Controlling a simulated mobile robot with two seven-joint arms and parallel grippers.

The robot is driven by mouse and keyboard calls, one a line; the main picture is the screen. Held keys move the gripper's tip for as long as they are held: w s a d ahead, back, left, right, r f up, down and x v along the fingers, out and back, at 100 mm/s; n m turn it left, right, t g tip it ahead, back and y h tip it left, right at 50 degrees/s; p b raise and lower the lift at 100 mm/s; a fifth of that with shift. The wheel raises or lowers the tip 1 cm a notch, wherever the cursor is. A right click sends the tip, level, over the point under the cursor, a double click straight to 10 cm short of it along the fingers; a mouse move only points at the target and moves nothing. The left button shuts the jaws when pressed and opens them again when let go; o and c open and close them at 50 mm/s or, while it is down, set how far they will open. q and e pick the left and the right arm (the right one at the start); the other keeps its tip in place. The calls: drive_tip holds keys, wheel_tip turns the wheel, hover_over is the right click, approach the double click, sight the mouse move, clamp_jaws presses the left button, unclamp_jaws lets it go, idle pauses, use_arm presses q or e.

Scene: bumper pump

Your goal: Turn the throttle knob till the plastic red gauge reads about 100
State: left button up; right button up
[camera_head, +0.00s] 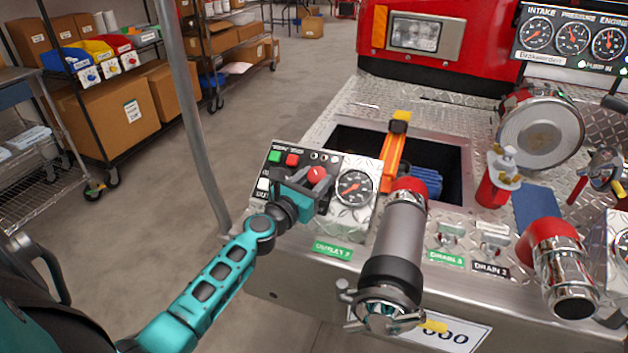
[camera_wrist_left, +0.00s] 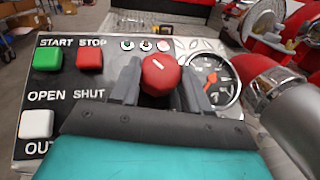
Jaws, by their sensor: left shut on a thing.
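The red throttle knob (camera_wrist_left: 160,75) is on the control panel, with a white mark on its face that slants. In the head view the knob (camera_head: 317,174) shows just beyond my left gripper (camera_head: 309,183). In the left wrist view the two fingers of my left gripper (camera_wrist_left: 158,84) stand on either side of the knob, shut on it. In the wrist view the gauge (camera_wrist_left: 212,80) is partly hidden by the right finger. Its reading is too small to tell. My right gripper is not in view.
Green (camera_wrist_left: 47,59) and red (camera_wrist_left: 90,60) push buttons and a white button (camera_wrist_left: 36,124) are left of the knob. A grey pipe with a chrome cap (camera_head: 390,255) stands right of the panel. An open bay holds an orange tool (camera_head: 393,150).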

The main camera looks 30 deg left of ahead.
use_arm(q)
drive_tip(key=m+h, duration=0.1)
drive_tip(key=m+h+b, duration=0.1)
drive_tip(key=m+h, duration=0.1)
drive_tip(key=shift+a+f+g+b, duration=0.1)
drive_tip(key=shift+a+g+b, duration=0.2)
drive_tip(key=shift+b, duration=0.05)
drive_tip(key=shift+m+g+h+b, duration=0.3)
drive_tip(key=shift+m+h+b, duration=0.1)
drive_tip(key=shift+m+h, duration=0.7)
drive_tip(key=shift+m, duration=0.3)
drive_tip(key=shift+r, duration=0.2)
drive_tip(key=o, duration=1)
drive_tip(key=shift+c, duration=0.2)
drive_tip(key=shift+o, duration=0.5)
